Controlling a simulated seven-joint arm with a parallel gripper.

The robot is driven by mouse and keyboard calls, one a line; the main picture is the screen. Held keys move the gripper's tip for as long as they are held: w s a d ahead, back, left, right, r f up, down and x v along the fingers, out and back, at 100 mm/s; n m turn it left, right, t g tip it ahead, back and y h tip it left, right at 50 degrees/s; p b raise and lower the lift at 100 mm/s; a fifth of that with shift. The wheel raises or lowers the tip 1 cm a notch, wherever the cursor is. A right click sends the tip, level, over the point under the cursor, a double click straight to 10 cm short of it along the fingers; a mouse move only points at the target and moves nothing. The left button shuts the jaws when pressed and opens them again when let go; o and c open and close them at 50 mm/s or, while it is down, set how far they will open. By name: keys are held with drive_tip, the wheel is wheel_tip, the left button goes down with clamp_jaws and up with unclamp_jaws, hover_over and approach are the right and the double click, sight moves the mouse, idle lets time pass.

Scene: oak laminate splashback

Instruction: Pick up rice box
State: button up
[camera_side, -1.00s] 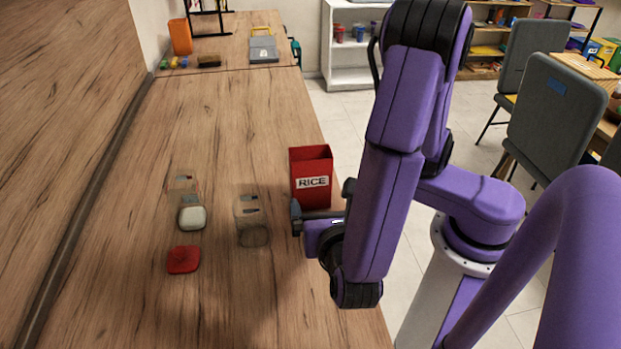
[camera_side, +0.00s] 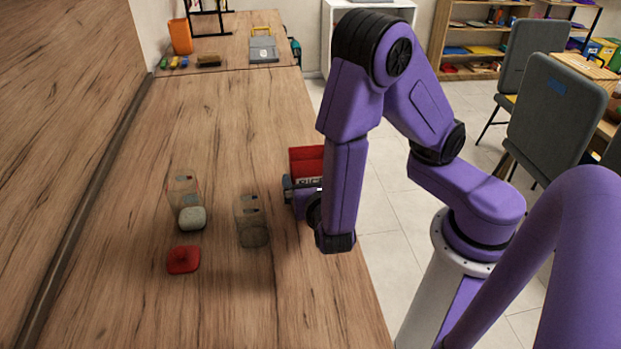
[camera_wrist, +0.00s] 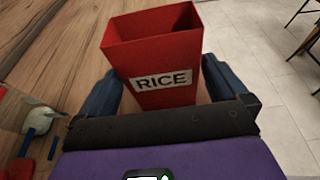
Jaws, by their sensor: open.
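The red rice box (camera_side: 306,158) stands upright on the counter near its right edge; its lower part is hidden behind my gripper in the side view. In the wrist view the box (camera_wrist: 155,55) has an open top and a white RICE label facing me. My gripper (camera_wrist: 165,90) is open, with one blue-grey finger on each side of the box. A small gap shows between the box and each finger. In the side view my gripper (camera_side: 290,188) is level with the box, on its near side.
Two clear containers stand to the left, one (camera_side: 252,222) closer to my gripper and one (camera_side: 184,196) with a pale lid (camera_side: 192,218) by it. A red lid (camera_side: 183,260) lies in front. The counter's right edge runs close beside the box.

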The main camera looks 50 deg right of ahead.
sight(308, 148)
drive_tip(key=shift+x, duration=2.8)
drive_tip(key=c, duration=0.9)
drive_tip(key=shift+r, duration=0.15)
wheel_tip(308, 148, up, 9)
drive_tip(key=shift+r, duration=0.1)
drive_tip(key=shift+a+r, duration=0.15)
drive_tip(key=shift+r, duration=0.05)
drive_tip(key=w+a+r+m+g+h, duration=0.1)
drive_tip(key=w+a+r+m+g, duration=0.25)
drive_tip(key=a, duration=0.65)
drive_tip(key=w+a+r+m+g+h, duration=0.1)
drive_tip(key=w+a+r+m+g, duration=0.3)
drive_tip(key=a, duration=0.5)
drive_tip(key=shift+t+y, duration=0.4)
drive_tip(key=shift+t, duration=0.35)
drive_tip(key=shift+s+a+f, duration=0.1)
drive_tip(key=shift+a+f, duration=0.1)
drive_tip(key=shift+f, duration=0.65)
drive_tip(key=shift+w+a+f, duration=0.1)
drive_tip(key=shift+a+f, duration=0.05)
drive_tip(key=shift+f, duration=0.65)
drive_tip(key=shift+s+a+f, duration=0.1)
drive_tip(key=shift+a+f, duration=0.1)
drive_tip(key=shift+f, duration=0.65)
